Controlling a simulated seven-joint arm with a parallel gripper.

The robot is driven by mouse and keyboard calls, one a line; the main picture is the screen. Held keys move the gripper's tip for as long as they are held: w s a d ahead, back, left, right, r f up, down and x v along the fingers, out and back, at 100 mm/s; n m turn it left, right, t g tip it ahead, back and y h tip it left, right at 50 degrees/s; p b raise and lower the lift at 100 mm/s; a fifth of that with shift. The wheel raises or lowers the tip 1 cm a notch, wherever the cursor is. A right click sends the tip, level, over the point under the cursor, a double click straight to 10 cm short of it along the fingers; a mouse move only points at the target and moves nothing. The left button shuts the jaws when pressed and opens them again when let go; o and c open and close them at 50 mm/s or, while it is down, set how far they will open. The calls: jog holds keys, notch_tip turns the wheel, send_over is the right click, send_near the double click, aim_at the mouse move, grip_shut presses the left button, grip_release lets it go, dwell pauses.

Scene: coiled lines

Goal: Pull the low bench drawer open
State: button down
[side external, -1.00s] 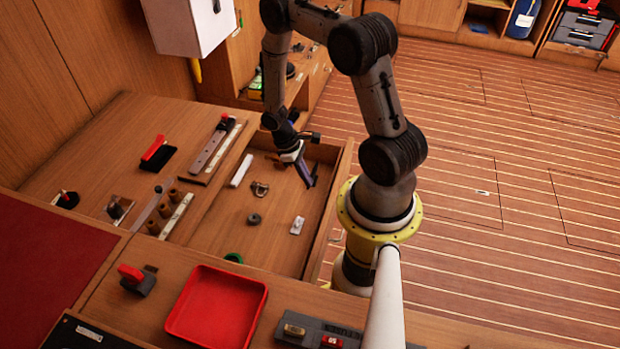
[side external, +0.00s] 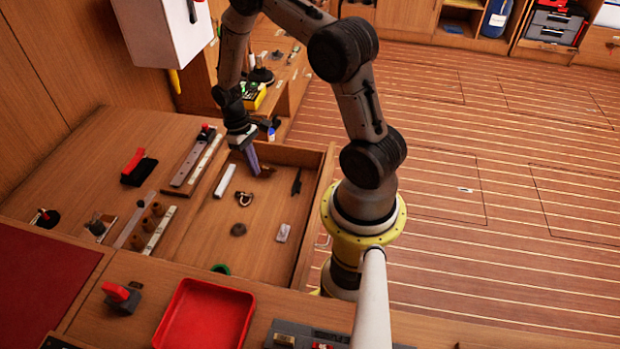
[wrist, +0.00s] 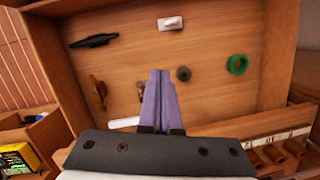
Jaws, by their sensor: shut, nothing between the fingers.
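The low bench drawer (side external: 262,256) is pulled out from under the bench, its inside in plain view. Several small things lie in it: a white bar (side external: 225,181), a brown shackle-like piece (side external: 244,199), a dark ring (side external: 238,230), a pale block (side external: 283,233), a black slim fitting (side external: 296,182) and a green ring (side external: 220,269). My gripper (side external: 256,170) points down over the drawer's far end, its purple fingers together and empty. In the wrist view the closed fingers (wrist: 158,90) show against the drawer floor. Whether the fingertips touch anything is unclear.
A red tray (side external: 204,315) sits at the front. A yellow-black box (side external: 254,98) stands on a shelf behind my gripper. The plank floor at right is clear.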

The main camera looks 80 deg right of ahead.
jog(key=s+d+m+t+h, duration=0.25)
jog(key=d+m, duration=0.25)
jog(key=m, duration=1.6)
jog(key=s+r+m+g+y, duration=0.2)
jog(key=s+m+g, duration=0.2)
jog(key=s+m, duration=1.1)
jog(key=shift+s+f+n, duration=1.5)
jog(key=shift+s+f, duration=1.65)
jog(key=shift+f, duration=1.85)
jog(key=shift+h, duration=0.25)
jog(key=shift+w+a, duration=0.2)
jog(key=shift+w, duration=0.85)
jog(key=shift+w+a, duration=0.15)
jog(key=shift+w, duration=0.85)
jog(key=shift+w, duration=0.1)
